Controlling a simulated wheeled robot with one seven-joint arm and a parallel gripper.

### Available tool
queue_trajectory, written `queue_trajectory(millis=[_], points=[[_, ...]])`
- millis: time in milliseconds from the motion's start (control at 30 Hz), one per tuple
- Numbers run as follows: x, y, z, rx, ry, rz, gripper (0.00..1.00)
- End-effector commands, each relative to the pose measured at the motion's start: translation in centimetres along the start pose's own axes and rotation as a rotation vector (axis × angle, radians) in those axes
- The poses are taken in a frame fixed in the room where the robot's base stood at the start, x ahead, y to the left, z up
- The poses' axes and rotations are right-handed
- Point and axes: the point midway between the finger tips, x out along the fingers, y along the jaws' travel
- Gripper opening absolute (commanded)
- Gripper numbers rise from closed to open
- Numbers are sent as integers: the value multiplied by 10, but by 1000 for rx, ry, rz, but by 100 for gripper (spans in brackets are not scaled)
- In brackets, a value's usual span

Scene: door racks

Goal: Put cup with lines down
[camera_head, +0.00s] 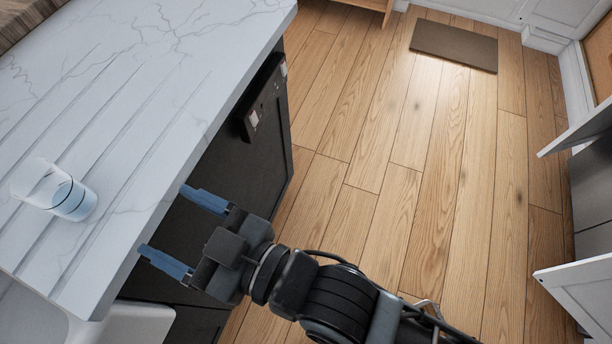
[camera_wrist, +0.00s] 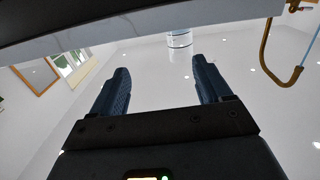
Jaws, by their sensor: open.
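The cup with lines (camera_head: 52,190) is a clear glass with dark rings near its base and a bluish bottom. It appears to stand upright on the grooved part of the white marble counter (camera_head: 150,60), near the lower left of the head view. It also shows at the top middle of the wrist view (camera_wrist: 179,42), beyond my fingertips. My gripper (camera_head: 165,220) is open and empty, with two blue fingers at the counter's edge, pointing towards the cup. It is apart from the cup, to its right. The fingers also show in the wrist view (camera_wrist: 161,66).
Dark cabinet fronts (camera_head: 240,165) lie under the counter edge, close to my gripper. The wooden floor (camera_head: 400,150) is clear in the middle, with a brown mat (camera_head: 454,46) at the back. White doors stand open at the right (camera_head: 580,290).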

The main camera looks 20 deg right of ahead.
Motion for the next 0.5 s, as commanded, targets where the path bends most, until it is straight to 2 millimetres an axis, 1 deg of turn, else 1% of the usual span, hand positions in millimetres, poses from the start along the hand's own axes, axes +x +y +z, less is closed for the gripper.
queue_trajectory(millis=[33, 67, 100, 167, 200, 267, 300, 333, 367, 400, 467, 500], points=[[-21, 18, 11, 1, -22, 47, 78], [-34, 28, 16, 1, -31, 75, 78], [-52, 40, 23, 4, -44, 115, 78], [-82, 58, 31, 9, -63, 177, 78], [-102, 67, 35, 11, -75, 218, 78], [-132, 79, 40, 17, -92, 277, 78], [-152, 85, 42, 21, -104, 317, 78], [-166, 89, 43, 24, -113, 346, 78], [-181, 92, 44, 27, -121, 375, 78], [-200, 94, 44, 33, -133, 414, 78], [-228, 97, 43, 41, -150, 470, 78], [-246, 97, 41, 47, -160, 508, 78]])
